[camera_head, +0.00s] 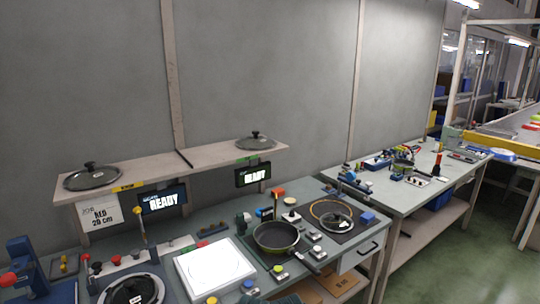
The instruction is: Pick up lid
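A round lid (92,176) with a dark knob lies at the left end of the wooden shelf, above a yellow label. A second similar lid (256,142) lies near the right end of the same shelf, above a green label. A pan (276,236) with a dark inside and a yellow-green rim stands on the workbench below, its handle towards the lower right. Neither of my grippers shows in the head view.
The shelf (200,159) runs along the grey wall; its middle is bare. Below hang two screens reading READY (162,198) and a paper sign (98,214). The workbench holds a white square plate (214,268), a round dark fixture (134,291) and several small devices. A second bench stands right.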

